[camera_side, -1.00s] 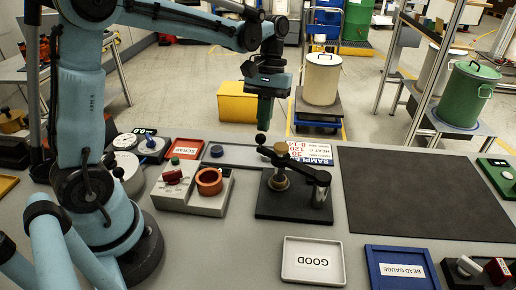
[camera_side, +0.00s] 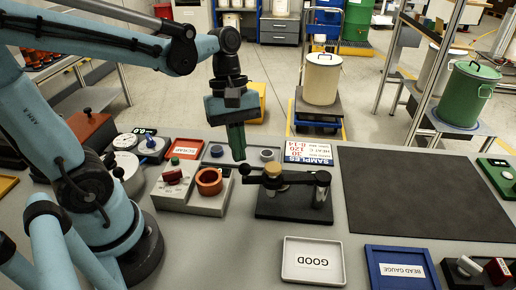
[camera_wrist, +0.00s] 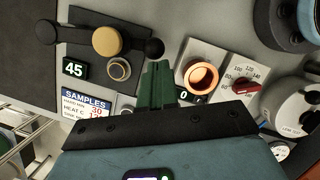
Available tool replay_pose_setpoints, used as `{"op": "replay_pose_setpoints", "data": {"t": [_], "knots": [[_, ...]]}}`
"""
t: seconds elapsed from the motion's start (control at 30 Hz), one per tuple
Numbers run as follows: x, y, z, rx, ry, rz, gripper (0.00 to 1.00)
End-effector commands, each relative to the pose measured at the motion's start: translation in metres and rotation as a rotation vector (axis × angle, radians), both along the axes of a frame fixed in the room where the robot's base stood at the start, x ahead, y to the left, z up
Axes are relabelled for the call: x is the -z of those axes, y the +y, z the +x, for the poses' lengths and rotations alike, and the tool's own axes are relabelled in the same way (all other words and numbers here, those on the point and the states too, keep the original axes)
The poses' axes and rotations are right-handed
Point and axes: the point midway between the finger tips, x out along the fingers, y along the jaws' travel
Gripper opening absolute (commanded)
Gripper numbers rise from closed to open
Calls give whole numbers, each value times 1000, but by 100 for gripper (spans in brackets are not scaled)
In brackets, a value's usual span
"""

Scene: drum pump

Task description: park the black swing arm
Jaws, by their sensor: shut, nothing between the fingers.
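The black swing arm (camera_side: 297,178) lies level over its black base plate (camera_side: 290,208), reaching left from a post at the right. It carries a brass cap (camera_side: 273,164) and ends in a black ball (camera_side: 244,168). In the wrist view the brass cap (camera_wrist: 107,41) sits between a black disc (camera_wrist: 46,33) and the ball (camera_wrist: 154,47). My gripper (camera_side: 238,157) is shut and empty, pointing down just behind the ball. In the wrist view the green fingertips (camera_wrist: 156,66) are close to the ball; I cannot tell whether they touch.
A grey block with an orange ring (camera_side: 209,181) and a red knob (camera_side: 173,172) stands to the left. A SAMPLES card (camera_side: 308,152) lies behind the base plate. A white GOOD tray (camera_side: 313,262) is in front. The dark mat (camera_side: 420,190) at right is clear.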

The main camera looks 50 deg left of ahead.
Motion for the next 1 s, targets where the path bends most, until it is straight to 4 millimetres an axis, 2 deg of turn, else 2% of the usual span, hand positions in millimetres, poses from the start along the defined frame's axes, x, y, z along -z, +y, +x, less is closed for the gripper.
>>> {"op": "replay_pose_setpoints", "data": {"t": [0.1, 0.37, 0.7, 1.0], "knots": [[0, -15, -15, -104, -1, -1, 0], [0, -48, -35, -325, -1, -1, 0], [0, -79, -45, -333, 1, 0, 0], [0, -90, -48, -333, 2, -5, 0]]}}
